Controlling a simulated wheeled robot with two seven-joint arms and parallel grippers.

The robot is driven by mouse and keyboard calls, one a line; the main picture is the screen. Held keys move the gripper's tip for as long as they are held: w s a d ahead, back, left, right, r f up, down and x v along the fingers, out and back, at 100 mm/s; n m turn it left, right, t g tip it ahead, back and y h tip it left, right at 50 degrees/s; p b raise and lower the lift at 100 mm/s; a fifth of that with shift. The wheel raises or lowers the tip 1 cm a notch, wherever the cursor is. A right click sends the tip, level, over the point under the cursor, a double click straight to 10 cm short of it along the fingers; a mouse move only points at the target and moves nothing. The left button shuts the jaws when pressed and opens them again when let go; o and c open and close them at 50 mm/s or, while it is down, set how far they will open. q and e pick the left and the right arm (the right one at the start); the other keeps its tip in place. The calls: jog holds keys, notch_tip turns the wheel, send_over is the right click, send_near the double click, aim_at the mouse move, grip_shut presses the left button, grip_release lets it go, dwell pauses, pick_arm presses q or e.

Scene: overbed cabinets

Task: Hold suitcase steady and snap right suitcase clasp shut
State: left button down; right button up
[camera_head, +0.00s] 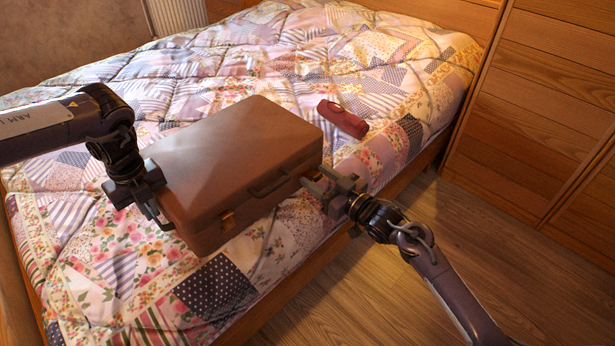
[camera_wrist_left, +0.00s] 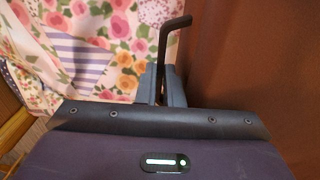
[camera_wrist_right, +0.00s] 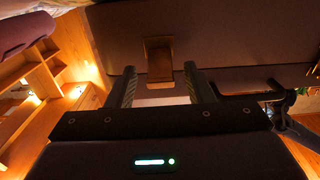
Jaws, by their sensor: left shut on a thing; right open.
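The brown suitcase (camera_head: 235,150) lies flat on the bed with its lid down. Its left clasp (camera_head: 228,220) and dark handle (camera_head: 270,185) show on the front side. My left gripper (camera_head: 150,187) is at the suitcase's left end, shut on a dark bent bar (camera_wrist_left: 163,60); I cannot tell how the bar joins the suitcase. My right gripper (camera_head: 326,187) is open at the front right corner and hides the right clasp in the head view. In the right wrist view the brass right clasp (camera_wrist_right: 158,58) lies across the seam between my spread fingers; whether it is latched is unclear.
The bed (camera_head: 95,262) has a soft patchwork quilt. A small red case (camera_head: 342,119) lies on it behind my right gripper. Wooden cabinets (camera_head: 545,95) stand at the right. Wooden floor (camera_head: 480,240) is open in front of the bed.

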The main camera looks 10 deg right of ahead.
jog(key=shift+w+a, duration=0.2)
jog(key=shift+w, duration=0.1)
jog(key=c, duration=1)
jog(key=shift+w+a+r+g+h, duration=0.15)
jog(key=shift+r+g+h, duration=0.3)
jog(key=shift+g, duration=0.45)
jog(key=shift+w+a+r+g+h, duration=0.1)
jog(key=shift+r+g+h, duration=0.05)
jog(key=shift+g+h, duration=0.35)
jog(key=shift+w+a+r+g+h, duration=0.15)
jog(key=shift+g+h, duration=0.2)
jog(key=shift+g, duration=0.25)
jog(key=shift+d, duration=0.1)
jog(key=o, duration=1)
jog(key=shift+s+d, duration=0.1)
jog(key=shift+s, duration=0.05)
